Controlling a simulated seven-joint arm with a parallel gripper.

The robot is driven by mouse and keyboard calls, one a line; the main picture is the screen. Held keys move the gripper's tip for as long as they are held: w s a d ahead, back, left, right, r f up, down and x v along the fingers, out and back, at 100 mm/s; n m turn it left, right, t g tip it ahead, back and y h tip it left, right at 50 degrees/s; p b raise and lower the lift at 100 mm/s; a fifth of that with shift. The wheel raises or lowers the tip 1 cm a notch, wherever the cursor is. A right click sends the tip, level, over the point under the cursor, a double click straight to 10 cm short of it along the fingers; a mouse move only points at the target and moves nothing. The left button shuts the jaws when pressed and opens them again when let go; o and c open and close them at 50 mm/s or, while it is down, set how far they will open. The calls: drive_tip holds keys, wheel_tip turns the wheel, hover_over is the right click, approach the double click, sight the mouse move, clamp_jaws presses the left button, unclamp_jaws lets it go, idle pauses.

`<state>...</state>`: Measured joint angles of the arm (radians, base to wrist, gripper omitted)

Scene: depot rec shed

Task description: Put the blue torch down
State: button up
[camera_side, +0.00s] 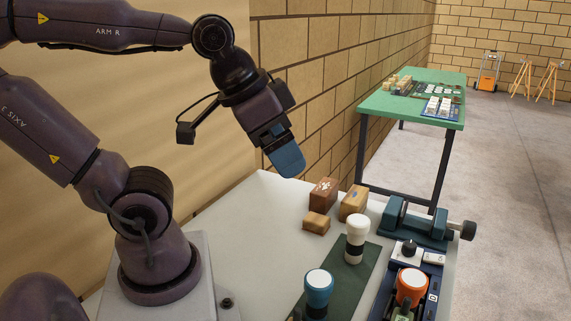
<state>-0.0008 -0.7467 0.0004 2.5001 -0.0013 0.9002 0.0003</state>
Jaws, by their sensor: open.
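The blue torch (318,291) stands upright at the near end of the dark green mat (351,281), its round blue head on top and a dark band below it.
A white torch (357,235) stands on the mat's far part. Wooden blocks (353,203) sit behind it. A teal vise (417,222) and a dark blue tray (427,268) with an orange-topped item (410,288) are at the right. The white table (258,232) is bare left of the mat.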

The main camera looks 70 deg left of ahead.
idle(0.4)
drive_tip(key=m+g, duration=0.6)
drive_tip(key=m, duration=1.1)
approach(319, 279)
wheel_tip(319, 279, down, 10)
drive_tip(key=shift+s+f, duration=0.1)
drive_tip(key=shift+f, duration=0.05)
drive_tip(key=c, duration=1.5)
